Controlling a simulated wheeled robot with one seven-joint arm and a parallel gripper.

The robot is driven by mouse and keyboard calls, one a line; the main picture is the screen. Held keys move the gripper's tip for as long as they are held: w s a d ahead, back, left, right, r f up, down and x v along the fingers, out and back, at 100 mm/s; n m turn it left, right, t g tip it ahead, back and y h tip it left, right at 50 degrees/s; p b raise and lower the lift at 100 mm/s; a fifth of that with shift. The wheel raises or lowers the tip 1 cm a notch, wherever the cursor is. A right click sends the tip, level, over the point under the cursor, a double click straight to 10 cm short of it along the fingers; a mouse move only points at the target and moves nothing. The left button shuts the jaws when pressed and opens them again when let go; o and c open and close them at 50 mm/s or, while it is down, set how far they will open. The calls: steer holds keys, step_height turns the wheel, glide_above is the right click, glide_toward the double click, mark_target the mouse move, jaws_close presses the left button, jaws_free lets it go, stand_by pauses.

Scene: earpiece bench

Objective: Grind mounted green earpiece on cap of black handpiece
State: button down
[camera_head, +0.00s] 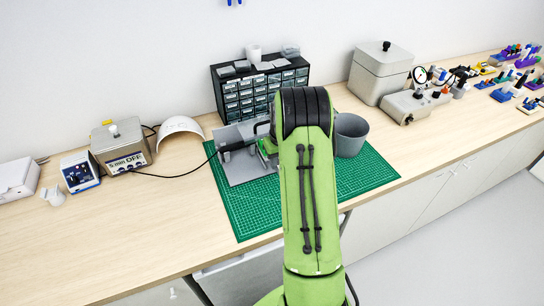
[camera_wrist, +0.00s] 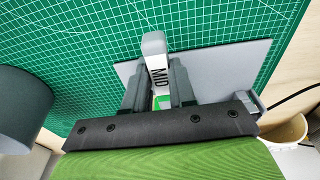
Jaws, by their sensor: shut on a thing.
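In the wrist view my gripper (camera_wrist: 158,70) has its two dark fingers closed on either side of a light grey block marked MID (camera_wrist: 154,45). A small bright green patch (camera_wrist: 163,103) shows between the fingers near their base; I cannot tell whether it is the earpiece. In the head view my green arm hides most of the gripper and what it holds, over the grey plate (camera_head: 248,171). The black handpiece is not clearly seen; a black cable (camera_head: 180,174) runs from the control box to the grey plate's left side.
The grey plate lies on a green cutting mat (camera_head: 372,172). A grey bin (camera_head: 350,137) stands right of my arm. Behind are a drawer cabinet (camera_head: 238,95) and a grey box (camera_head: 379,75). The control box (camera_head: 122,148) stands left. The front left bench is clear.

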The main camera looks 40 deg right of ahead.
steer(key=shift+w+a, duration=0.15)
steer(key=shift+a, duration=0.15)
steer(key=shift+s+d, duration=0.25)
steer(key=shift+d, duration=0.3)
stand_by(0.6)
steer(key=shift+s+a+b, duration=0.2)
steer(key=shift+s+b, duration=0.25)
steer(key=shift+s, duration=0.2)
steer(key=shift+s+a+b, duration=0.15)
steer(key=shift+s+b, duration=0.3)
steer(key=shift+s, duration=0.4)
steer(key=shift+w+a, duration=0.1)
steer(key=shift+a, duration=0.05)
steer(key=shift+a, duration=0.3)
